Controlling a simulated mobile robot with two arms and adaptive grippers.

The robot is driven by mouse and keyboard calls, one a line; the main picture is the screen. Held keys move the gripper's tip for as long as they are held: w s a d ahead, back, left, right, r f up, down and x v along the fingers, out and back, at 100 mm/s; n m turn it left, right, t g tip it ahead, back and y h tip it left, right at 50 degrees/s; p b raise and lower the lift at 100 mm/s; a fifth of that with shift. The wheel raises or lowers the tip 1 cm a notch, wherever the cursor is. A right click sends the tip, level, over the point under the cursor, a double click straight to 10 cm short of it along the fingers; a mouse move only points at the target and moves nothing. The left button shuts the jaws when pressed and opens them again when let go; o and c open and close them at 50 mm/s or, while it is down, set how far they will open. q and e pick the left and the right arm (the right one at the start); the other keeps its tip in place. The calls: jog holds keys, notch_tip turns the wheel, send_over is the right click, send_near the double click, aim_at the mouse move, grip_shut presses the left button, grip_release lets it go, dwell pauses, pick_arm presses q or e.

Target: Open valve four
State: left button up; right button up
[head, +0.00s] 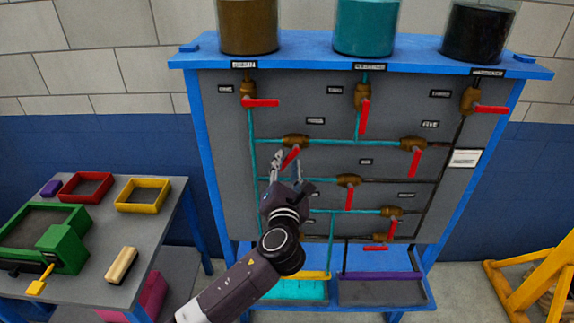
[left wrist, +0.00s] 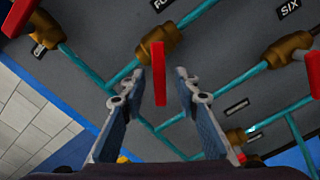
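Valve four has a brass body (head: 295,140) and a red lever handle (head: 290,158) that slants down and to the left, on a teal pipe under its small label (head: 315,120). In the left wrist view the brass body (left wrist: 157,35) is above centre and the red handle (left wrist: 159,60) hangs between my fingers. My left gripper (head: 287,160) is open at the handle. In the wrist view, its two fingertips (left wrist: 161,84) lie on either side of the handle, with a visible gap on both sides. My right gripper is in neither view.
Close by are valve six (head: 348,180), valve five (head: 413,143) and valve one (head: 248,90), each with a red handle. Three tanks, brown (head: 248,25), teal (head: 366,25) and black (head: 478,32), stand on top. A side table (head: 95,270) is at left.

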pick_arm(q)
jog(key=s, duration=1.2)
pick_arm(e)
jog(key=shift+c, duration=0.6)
